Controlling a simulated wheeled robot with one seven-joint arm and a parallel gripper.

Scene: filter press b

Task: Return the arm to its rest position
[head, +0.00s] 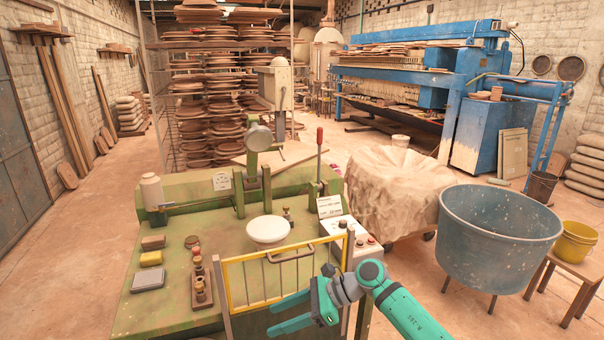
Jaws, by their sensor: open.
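My gripper (290,313) is at the bottom centre of the head view, at the end of my teal arm (398,309). Its two teal fingers point left and are spread apart, with nothing visible between them. It is in front of the yellow-framed guard (228,286) at the near edge of the green machine table (150,316). The arm comes in from the lower right. The picture does not show whether the gripper touches the guard.
The table carries a white round dish (267,230), a yellow sponge (151,258), a grey block (148,279) and a red-knobbed lever (319,140). A large blue tub (498,240), a yellow bucket (575,242) on a stool and a cloth-covered heap (395,190) stand right. Open floor lies left.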

